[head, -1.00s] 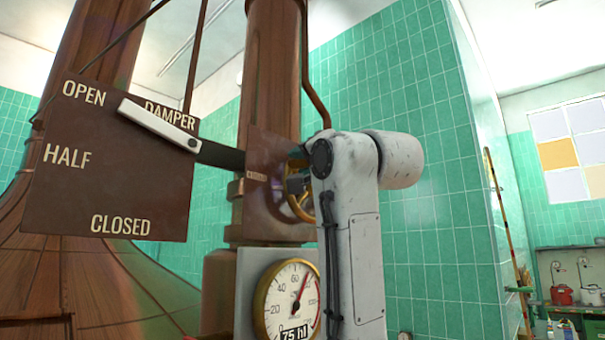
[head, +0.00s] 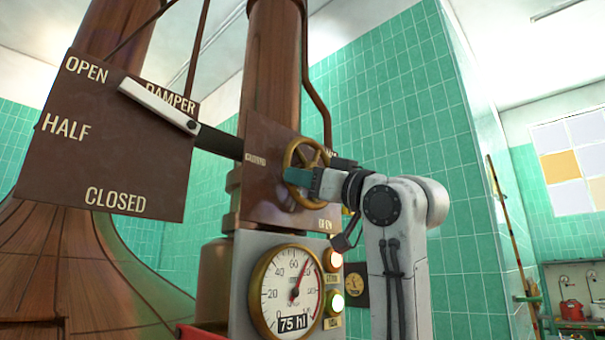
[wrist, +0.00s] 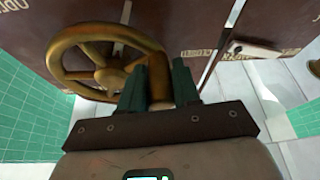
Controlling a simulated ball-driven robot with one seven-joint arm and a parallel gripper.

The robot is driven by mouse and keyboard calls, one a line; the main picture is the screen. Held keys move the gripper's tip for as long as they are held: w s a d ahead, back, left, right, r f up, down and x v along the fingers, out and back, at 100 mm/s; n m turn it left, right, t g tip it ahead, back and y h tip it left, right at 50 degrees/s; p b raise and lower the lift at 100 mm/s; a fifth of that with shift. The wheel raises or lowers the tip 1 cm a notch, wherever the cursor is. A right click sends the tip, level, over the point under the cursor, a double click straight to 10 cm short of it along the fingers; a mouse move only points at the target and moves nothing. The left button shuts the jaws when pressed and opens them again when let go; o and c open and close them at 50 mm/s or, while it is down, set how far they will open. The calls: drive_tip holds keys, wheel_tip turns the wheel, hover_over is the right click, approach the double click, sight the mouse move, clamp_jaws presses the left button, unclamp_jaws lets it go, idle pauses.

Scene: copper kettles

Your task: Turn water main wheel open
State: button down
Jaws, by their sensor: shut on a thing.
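The water main wheel (head: 290,154) is a brass spoked handwheel on a brown plate (head: 262,198), with a closed label at the plate's left and an open label at its lower right. In the wrist view the wheel (wrist: 108,77) shows its hub, spokes and rim. My gripper (head: 297,175) reaches the wheel from the right. Part of the wheel is hidden behind the fingers.
A damper plate (head: 110,150) with a white-handled lever (head: 158,106) stands at the left, the handle near its open label. A pressure-style gauge (head: 288,290) and two lamps (head: 335,302) sit below the wheel. A copper column (head: 272,75) rises behind.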

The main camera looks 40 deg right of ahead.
sight(309, 202)
drive_tip(key=shift+w+d+f+n+g+y+p, duration=0.1)
drive_tip(key=shift+d+f+n+g+y+p, duration=0.5)
drive_tip(key=shift+n, duration=1.85)
drive_tip(key=shift+d+f+n+g+y+p, duration=0.2)
drive_tip(key=shift+d+f+n+g+y, duration=0.8)
drive_tip(key=shift+n, duration=1.4)
drive_tip(key=shift+w+d+f+n+g+y+p, duration=0.1)
drive_tip(key=shift+d+f+n+g+y+p, duration=0.25)
drive_tip(key=shift+d+n+y, duration=1.5)
drive_tip(key=shift+a+n+h, duration=0.5)
drive_tip(key=shift+n+h, duration=0.1)
drive_tip(key=shift+h, duration=0.15)
drive_tip(key=c, duration=1)
unclamp_jaws()
drive_tip(key=shift+o, duration=0.7)
drive_tip(key=shift+s+r, duration=0.1)
drive_tip(key=shift+s, duration=0.1)
drive_tip(key=b+v, duration=0.3)
drive_tip(key=v, duration=0.7)
drive_tip(key=shift+s+d, duration=0.2)
